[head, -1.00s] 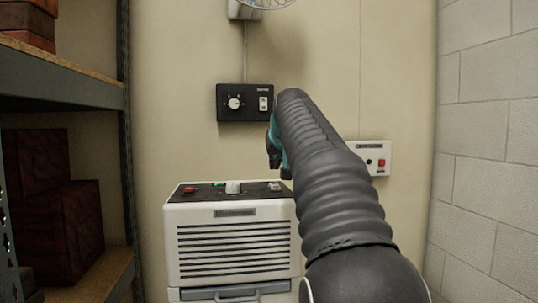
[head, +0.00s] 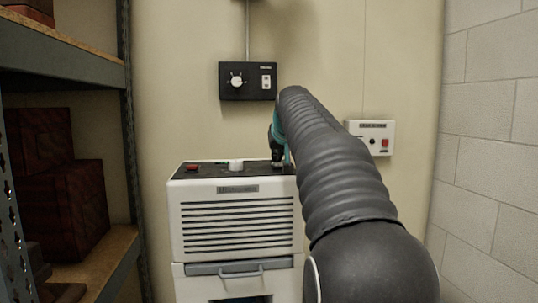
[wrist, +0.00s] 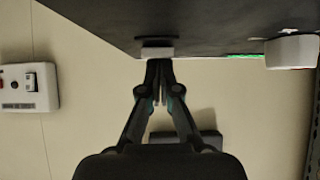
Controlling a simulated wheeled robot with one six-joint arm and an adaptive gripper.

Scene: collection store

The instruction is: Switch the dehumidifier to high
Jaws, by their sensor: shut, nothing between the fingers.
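The white dehumidifier (head: 236,217) stands against the wall, with a louvred front and a black top panel (head: 210,171). The panel carries a red switch (head: 192,168) at left, a green light (head: 221,163), a white knob (head: 236,165) in the middle and a pale switch at right. The wrist view shows the knob (wrist: 292,52) at right and the pale switch (wrist: 157,53) just beyond my fingertips. My gripper (head: 278,165) is shut and empty, pointing down over the panel's right end. Its fingertips (wrist: 158,64) are at the pale switch; I cannot tell whether they touch it.
A black wall control box (head: 247,81) with a dial and switch hangs above the dehumidifier. A white wall box (head: 371,138) with a red button is to the right. Shelving (head: 60,45) with dark red boxes stands at left, and a block wall (head: 490,120) at right.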

